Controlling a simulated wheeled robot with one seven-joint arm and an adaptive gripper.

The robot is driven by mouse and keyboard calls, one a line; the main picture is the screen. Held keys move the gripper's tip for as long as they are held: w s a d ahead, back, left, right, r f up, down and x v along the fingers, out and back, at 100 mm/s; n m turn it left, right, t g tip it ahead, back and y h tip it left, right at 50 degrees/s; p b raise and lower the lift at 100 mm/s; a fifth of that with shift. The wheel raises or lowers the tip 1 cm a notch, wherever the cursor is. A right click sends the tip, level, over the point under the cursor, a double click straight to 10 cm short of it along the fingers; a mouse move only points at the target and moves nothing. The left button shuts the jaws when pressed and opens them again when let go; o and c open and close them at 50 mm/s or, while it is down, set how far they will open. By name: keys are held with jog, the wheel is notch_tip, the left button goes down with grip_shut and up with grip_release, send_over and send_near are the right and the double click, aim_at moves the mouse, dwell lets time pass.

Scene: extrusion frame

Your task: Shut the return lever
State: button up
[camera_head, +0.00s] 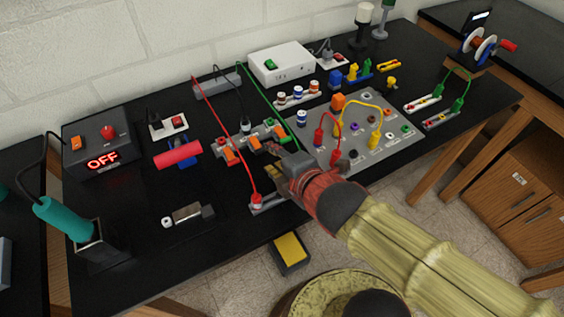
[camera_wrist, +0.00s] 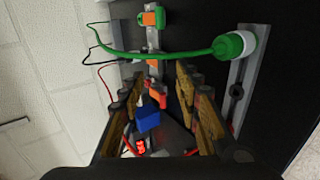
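A grey terminal block with orange levers (camera_head: 229,154) stands mid-bench, with another orange lever (camera_head: 254,142) beside it; I cannot tell which is the return lever. My gripper (camera_head: 273,160) is over the bench, just in front of these levers, and hides part of the row. In the wrist view my gripper (camera_wrist: 165,78) has its two fingers apart. An orange lever (camera_wrist: 157,98) and a blue part (camera_wrist: 148,119) show in the gap between them. Contact with any lever cannot be made out.
A red plug (camera_head: 256,198) sits in a grey strip near the front edge. A green plug (camera_wrist: 230,45) stands close beside the fingers in the wrist view, with its cable crossing. A grey panel (camera_head: 400,146) with yellow and red leads lies right. A box reading OFF (camera_head: 100,140) stands left.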

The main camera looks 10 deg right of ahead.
jog(key=shift+v, duration=2.25)
jog(key=shift+s+f+m, duration=0.1)
jog(key=shift+f+m, duration=0.05)
jog(key=shift+m, duration=0.25)
jog(key=m, duration=0.2)
jog(key=s+d+f+m+g, duration=0.1)
jog(key=m, duration=0.1)
jog(key=s+f+m+h, duration=0.1)
jog(key=m, duration=0.1)
jog(key=shift+s+d+f+g, duration=0.2)
jog(key=shift+s+f+g, duration=0.05)
jog(key=shift+g, duration=0.15)
jog(key=m, duration=0.1)
jog(key=s+d+m+g, duration=0.1)
jog(key=m, duration=0.1)
jog(key=s+m+p, duration=0.1)
jog(key=m, duration=0.1)
jog(key=shift+d+r+g+h, duration=0.3)
jog(key=shift+d+r+h, duration=0.1)
jog(key=s+d+r+m+g+h+p, duration=0.1)
jog(key=s+d+r+m+g+p, duration=0.1)
jog(key=d+r+m+p, duration=0.4)
notch_tip(320, 180, up, 4)
jog(key=d+m, duration=0.1)
jog(key=m, duration=0.2)
jog(key=shift+c, duration=0.2)
